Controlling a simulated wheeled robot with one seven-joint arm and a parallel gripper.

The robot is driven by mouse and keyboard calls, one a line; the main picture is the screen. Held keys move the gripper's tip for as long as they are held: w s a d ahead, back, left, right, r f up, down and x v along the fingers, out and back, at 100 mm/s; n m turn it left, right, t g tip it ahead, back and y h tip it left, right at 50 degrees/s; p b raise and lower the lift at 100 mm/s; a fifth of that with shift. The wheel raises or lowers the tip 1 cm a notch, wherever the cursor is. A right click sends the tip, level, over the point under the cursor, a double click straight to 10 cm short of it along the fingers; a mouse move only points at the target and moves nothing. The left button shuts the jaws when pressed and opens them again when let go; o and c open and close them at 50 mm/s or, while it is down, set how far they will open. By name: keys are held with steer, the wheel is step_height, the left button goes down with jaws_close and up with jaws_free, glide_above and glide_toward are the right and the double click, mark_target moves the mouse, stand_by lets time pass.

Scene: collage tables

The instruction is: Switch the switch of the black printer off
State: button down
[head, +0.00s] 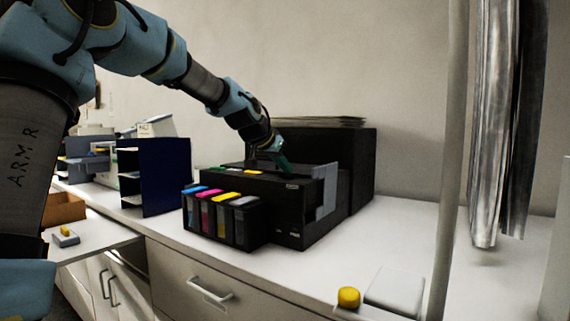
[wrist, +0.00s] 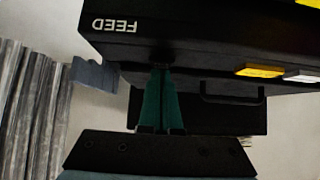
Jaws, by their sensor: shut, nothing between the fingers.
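The black printer (head: 270,190) stands on the white counter, with colored ink tanks (head: 222,217) on its front. My gripper (head: 287,168) is over the printer's top, towards its right side; its green fingers are together. In the wrist view my gripper (wrist: 161,70) is shut and empty, its tips at or very near the printer's dark edge; I cannot tell whether they touch. The printer (wrist: 190,35) appears upside down there, with a white FEED label (wrist: 115,24), a yellow piece (wrist: 259,71) and a white piece (wrist: 300,76). I cannot make out which part is the switch.
A dark blue file holder (head: 165,178) stands left of the printer. A taller black block (head: 358,165) with papers on top is behind it. A yellow button (head: 348,297) on a box is at the front right. The counter (head: 390,235) right of the printer is clear.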

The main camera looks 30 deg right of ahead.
steer(key=shift+w+d+r+p, duration=0.25)
steer(key=shift+d+p, duration=0.25)
steer(key=shift+d, duration=0.05)
steer(key=shift+w+d, duration=0.1)
steer(key=shift+r, duration=0.1)
steer(key=r+p, duration=0.2)
steer(key=r, duration=0.1)
steer(key=r+p, duration=0.1)
steer(key=shift+w+d+r, duration=0.15)
steer(key=shift+d+r, duration=0.1)
steer(key=d+r+b+v, duration=0.1)
steer(key=b+v, duration=0.2)
steer(key=v, duration=0.6)
steer(key=shift+w+r, duration=0.15)
steer(key=shift+w, duration=0.05)
steer(key=shift+a, duration=0.1)
